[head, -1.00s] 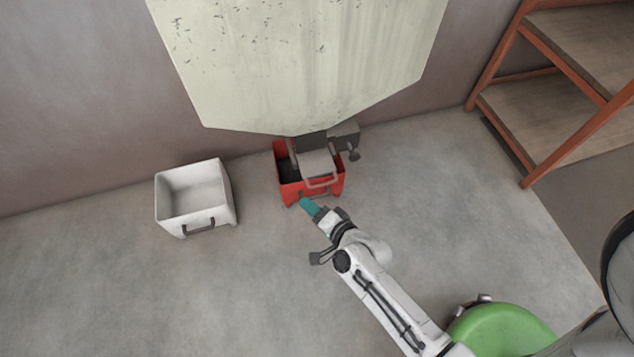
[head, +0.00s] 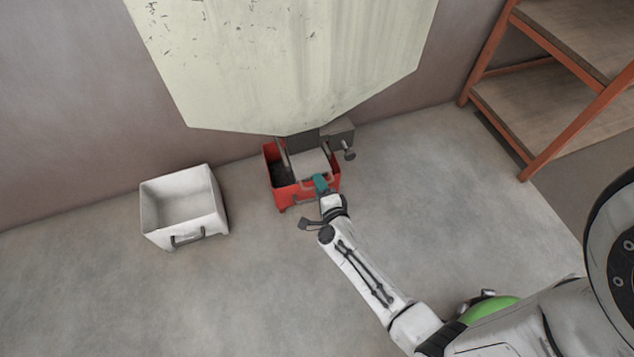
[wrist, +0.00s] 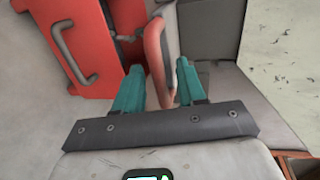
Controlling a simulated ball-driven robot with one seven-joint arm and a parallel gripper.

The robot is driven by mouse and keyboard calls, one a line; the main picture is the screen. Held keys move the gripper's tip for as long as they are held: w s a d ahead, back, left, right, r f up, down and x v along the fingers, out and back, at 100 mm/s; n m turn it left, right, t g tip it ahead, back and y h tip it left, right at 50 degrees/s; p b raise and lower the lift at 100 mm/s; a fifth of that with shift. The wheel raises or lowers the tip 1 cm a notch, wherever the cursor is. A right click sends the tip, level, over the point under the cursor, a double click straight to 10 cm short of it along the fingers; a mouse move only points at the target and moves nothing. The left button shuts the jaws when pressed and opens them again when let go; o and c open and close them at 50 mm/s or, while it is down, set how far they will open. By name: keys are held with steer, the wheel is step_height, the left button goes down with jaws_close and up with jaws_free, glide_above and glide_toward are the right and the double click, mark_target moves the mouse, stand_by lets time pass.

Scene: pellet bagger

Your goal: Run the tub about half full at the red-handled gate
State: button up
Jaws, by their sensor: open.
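A red tub (head: 296,195) stands on the floor under the hopper's outlet; it also shows in the wrist view (wrist: 88,50). Its inside looks dark, and I cannot tell how full it is. The grey gate (head: 309,163) covers part of the tub from above. In the wrist view, the gate's red bar handle (wrist: 155,52) passes between the two teal fingers of my gripper (wrist: 159,68). My gripper is open, with a finger on either side of the handle. In the head view, my gripper (head: 321,184) is at the tub's front edge and partly hides the handle.
The pale hopper (head: 285,60) hangs over the tub. A grey box with a dark knob (head: 348,154) sits right of the outlet. A white tub (head: 205,215) stands apart to the left. An orange-framed shelf (head: 562,145) is at right. The floor between is clear.

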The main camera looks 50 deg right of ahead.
steer(key=shift+x, duration=1.15)
steer(key=shift+c, duration=0.4)
steer(key=c, duration=0.6)
steer(key=shift+s+f, duration=0.1)
jaws_close()
steer(key=shift+a, duration=0.1)
